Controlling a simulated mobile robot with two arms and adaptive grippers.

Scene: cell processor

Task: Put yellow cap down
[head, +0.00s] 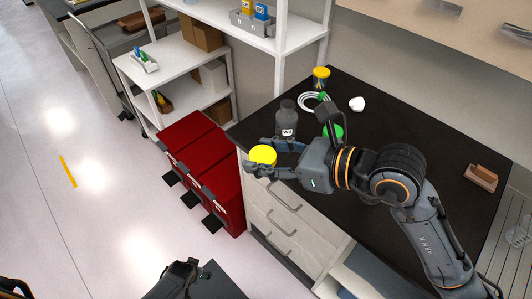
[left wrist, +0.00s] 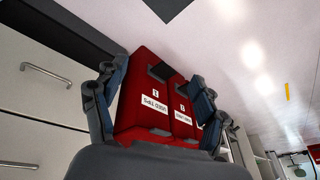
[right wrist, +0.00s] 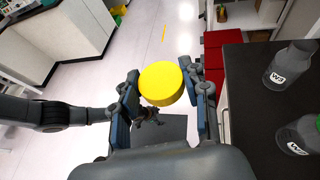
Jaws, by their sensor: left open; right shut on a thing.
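The yellow cap (head: 263,155) is held between the fingers of my right gripper (head: 262,158), just off the left edge of the black countertop (head: 375,130). In the right wrist view the yellow cap (right wrist: 162,84) sits between the two fingertips, with floor far below it. My left gripper (left wrist: 155,95) is open and empty in the left wrist view, with red bins beyond its fingers. In the head view only part of my left arm shows at the bottom.
A grey bottle (head: 286,120) stands on the counter close to my right gripper. A green-capped item (head: 333,131), a yellow-lidded jar (head: 321,77) and a white object (head: 357,104) are also there. Red bins (head: 201,165) stand left of the drawers. The counter's right part has free room.

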